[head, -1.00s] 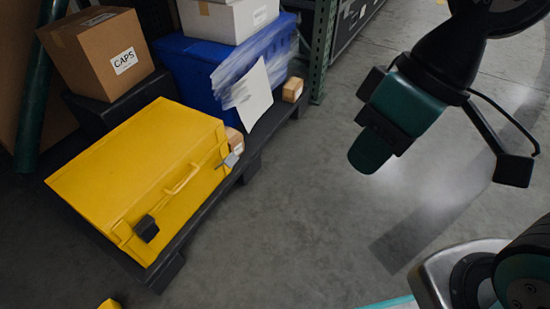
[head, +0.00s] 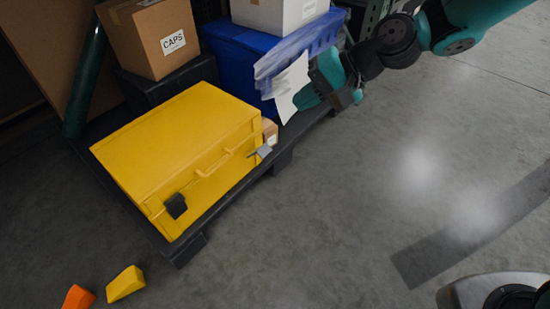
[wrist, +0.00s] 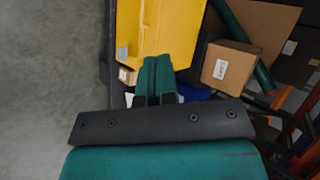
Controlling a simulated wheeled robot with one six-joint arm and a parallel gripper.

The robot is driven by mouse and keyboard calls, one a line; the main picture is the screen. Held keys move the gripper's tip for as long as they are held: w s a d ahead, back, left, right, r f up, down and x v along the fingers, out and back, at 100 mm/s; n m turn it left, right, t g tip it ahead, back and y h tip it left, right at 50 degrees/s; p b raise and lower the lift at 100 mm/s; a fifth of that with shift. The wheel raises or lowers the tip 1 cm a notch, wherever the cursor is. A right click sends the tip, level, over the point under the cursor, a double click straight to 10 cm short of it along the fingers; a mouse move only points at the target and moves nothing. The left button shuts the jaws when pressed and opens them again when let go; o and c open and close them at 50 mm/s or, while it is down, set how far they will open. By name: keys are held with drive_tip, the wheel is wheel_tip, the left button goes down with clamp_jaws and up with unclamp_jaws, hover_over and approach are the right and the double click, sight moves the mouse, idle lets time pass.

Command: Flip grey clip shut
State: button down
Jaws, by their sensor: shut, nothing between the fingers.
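A yellow case (head: 175,140) with a front handle (head: 214,163) lies on a black pallet. Its grey clip (head: 264,151) is at the right end of the front and sticks outward from the case. A black clip (head: 175,205) sits at the left end of the front. My gripper (head: 303,99) is shut and empty, in front of the blue tote, beyond and to the right of the grey clip and apart from it. In the wrist view my shut fingers (wrist: 155,72) lie side by side, pointing towards the yellow case (wrist: 165,30).
The blue tote (head: 225,75) with wrap and a white sheet (head: 288,85) stands behind the case. A CAPS carton (head: 152,40) is at the back left. A small box (head: 270,132) is by the grey clip. Yellow (head: 125,283) and orange (head: 78,297) blocks lie on the floor. The right floor is clear.

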drive_tip(key=w+f+m+t+y, duration=0.2)
drive_tip(key=w+f+m, duration=0.3)
drive_tip(key=f, duration=0.3)
drive_tip(key=w+f+m+t+y, duration=0.15)
drive_tip(key=w+f+m, duration=0.3)
drive_tip(key=f, duration=0.45)
drive_tip(key=s+d+f+m+t, duration=0.1)
drive_tip(key=d+f+m+t, duration=0.1)
drive_tip(key=f+m, duration=0.5)
drive_tip(key=s+d+f+m+t, duration=0.2)
drive_tip(key=f+m+t, duration=0.2)
drive_tip(key=f+m, duration=0.3)
wheel_tip(320, 180, down, 5)
drive_tip(key=shift+s+d+r+p, duration=0.15)
drive_tip(key=shift+d+p, duration=0.05)
drive_tip(key=shift+p, duration=0.15)
drive_tip(key=shift+m, duration=0.25)
